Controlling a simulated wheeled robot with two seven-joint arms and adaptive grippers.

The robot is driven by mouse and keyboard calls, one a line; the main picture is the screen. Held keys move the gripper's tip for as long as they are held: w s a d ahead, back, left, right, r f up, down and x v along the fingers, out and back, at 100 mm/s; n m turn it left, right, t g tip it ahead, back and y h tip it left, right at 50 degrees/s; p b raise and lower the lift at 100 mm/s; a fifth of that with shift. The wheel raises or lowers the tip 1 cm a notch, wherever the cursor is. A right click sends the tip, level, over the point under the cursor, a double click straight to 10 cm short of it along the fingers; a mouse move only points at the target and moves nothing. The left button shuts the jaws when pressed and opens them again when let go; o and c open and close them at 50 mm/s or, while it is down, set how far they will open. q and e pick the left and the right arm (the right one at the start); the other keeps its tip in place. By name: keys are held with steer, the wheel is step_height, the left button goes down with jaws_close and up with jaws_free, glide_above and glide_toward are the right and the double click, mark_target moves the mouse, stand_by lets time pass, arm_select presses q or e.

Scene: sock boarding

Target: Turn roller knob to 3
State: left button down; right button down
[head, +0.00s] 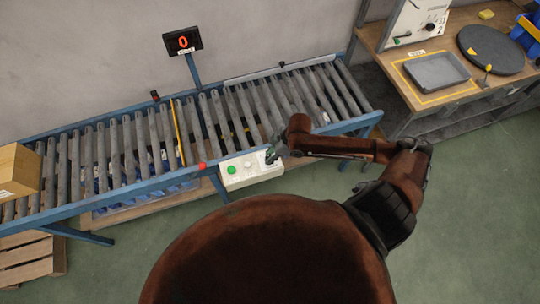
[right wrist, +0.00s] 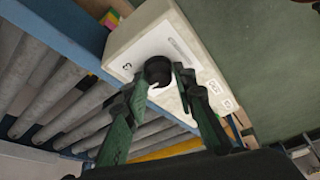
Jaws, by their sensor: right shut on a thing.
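The roller knob (right wrist: 158,70) is a black round knob on a white control box (right wrist: 190,35). My right gripper (right wrist: 160,78) has its two green fingers on either side of the knob and is shut on it. A small dark mark that looks like a 3 (right wrist: 127,66) is on the box beside the knob. In the head view, my right gripper (head: 273,156) is at the right end of the control box (head: 240,181) and hides the knob. The knob's pointer direction cannot be told. My left gripper is not in view.
A display (head: 183,42) above the roller conveyor (head: 125,150) reads 0 in red. The box also has a green button (head: 231,170) and a pale round control. A cardboard box (head: 18,172) sits at the conveyor's left end. A wooden bench (head: 465,90) with a grey tray stands at right.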

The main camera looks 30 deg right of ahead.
steer(key=m+p, duration=0.2)
steer(key=p, duration=0.1)
steer(key=m+t+h+p, duration=0.1)
steer(key=m+p, duration=0.1)
steer(key=p, duration=0.2)
steer(key=m+h+p, duration=0.1)
steer(key=m+p, duration=0.1)
steer(key=p, duration=0.2)
steer(key=shift+s+a+r+m+t, duration=0.2)
steer(key=shift+r+m+t, duration=0.1)
steer(key=shift+m, duration=0.1)
steer(key=shift+w+f+m+h+p, duration=0.15)
steer(key=shift+m+h+p, duration=0.35)
steer(key=shift+m+p, duration=0.75)
steer(key=shift+f, duration=0.1)
steer(key=c, duration=1.6)
jaws_free()
